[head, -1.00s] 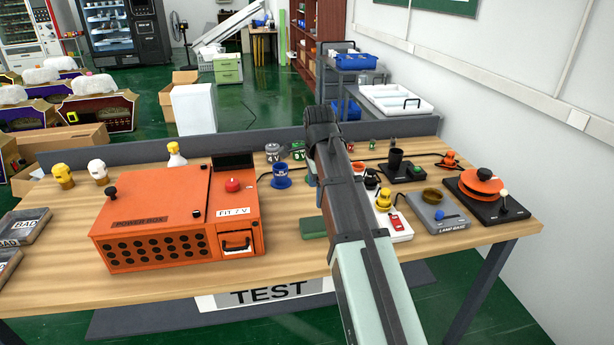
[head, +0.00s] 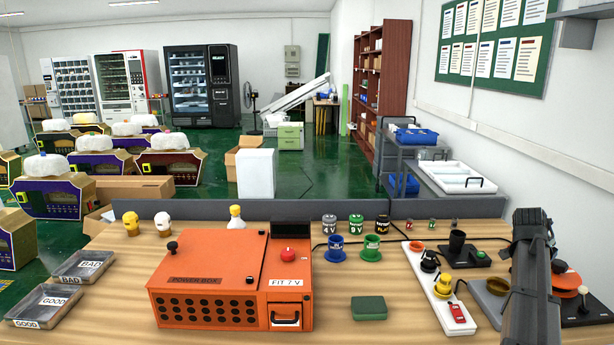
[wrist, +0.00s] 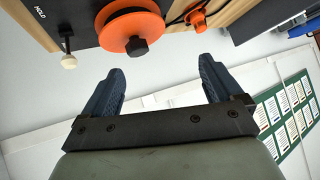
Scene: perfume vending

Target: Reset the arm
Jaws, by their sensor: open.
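My gripper (wrist: 158,66) shows in the wrist view with its two dark blue fingers spread wide and nothing between them. Beyond the fingers are the white wall and the table edge with an orange disc (wrist: 130,30). In the head view my arm rises at the right side of the table, over the lamp base area. There it covers part of the orange disc device (head: 566,280) and the grey lamp base (head: 487,300). The fingers cannot be made out in the head view.
The orange power box (head: 215,265) stands on the wooden table (head: 385,335). A green block (head: 369,308), a white strip with knobs (head: 428,290) and several coloured holders lie right of it. GOOD and BAD trays (head: 43,307) sit at left. A grey panel (head: 300,209) edges the back.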

